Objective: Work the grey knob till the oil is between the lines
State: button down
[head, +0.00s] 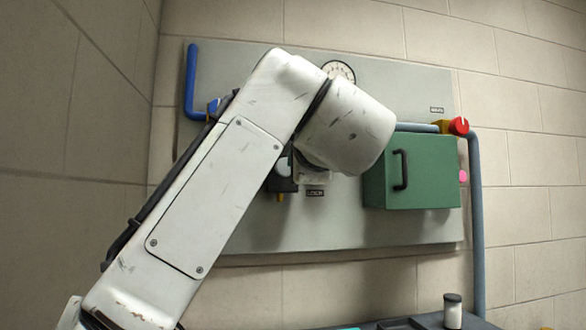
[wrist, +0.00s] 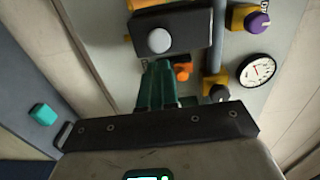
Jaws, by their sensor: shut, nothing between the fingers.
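The grey knob (wrist: 159,40) is a round pale button-like end on a black block (wrist: 188,32) in the wrist view. My gripper (wrist: 158,66) has its green fingers together, empty, with their tips just below the knob in the picture. I cannot tell whether they touch it. In the head view my arm covers most of this spot; part of the dark block (head: 284,184) shows beside it. I cannot make out the oil or its lines in either view.
A round dial (wrist: 257,70), a purple knob (wrist: 257,22) and an orange knob (wrist: 183,74) are close by. In the head view, a green box (head: 425,172) and a red knob (head: 459,126) stand out right of my arm. A blue pipe (head: 190,85) runs at left.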

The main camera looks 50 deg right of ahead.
jog(key=shift+b+v, duration=0.4)
jog(key=shift+v, duration=1.45)
jog(key=w+a+f+n+g+y, duration=0.15)
jog(key=w+f+n, duration=0.35)
jog(key=f, duration=0.7)
jog(key=w+a+f+n+y, duration=0.25)
jog(key=w+f+n, duration=0.2)
jog(key=f, duration=0.65)
jog(key=s+f+n+g+y, duration=0.15)
jog(key=f+n, duration=0.25)
jog(key=f, duration=0.8)
jog(key=s+f+n+g, duration=0.2)
jog(key=f+n, duration=0.1)
jog(key=f, duration=0.8)
jog(key=s+a+f+n+g+y, duration=0.1)
jog(key=s+f+n+g, duration=0.1)
jog(key=s+f, duration=0.5)
jog(key=s+a+f+n+g+y, duration=0.15)
jog(key=s+f, duration=0.25)
jog(key=f, duration=0.6)
jog(key=s+a+f+n+g+y, duration=0.1)
jog(key=s+a+f+n+g, duration=0.1)
jog(key=s+f, duration=0.4)
jog(key=s+a+f+n+g, duration=0.2)
jog(key=s+f, duration=0.5)
jog(key=s, duration=0.6)
jog(key=shift+s+f+g+y, duration=0.25)
jog(key=shift+s+g+y, duration=0.15)
jog(key=shift+g, duration=0.25)
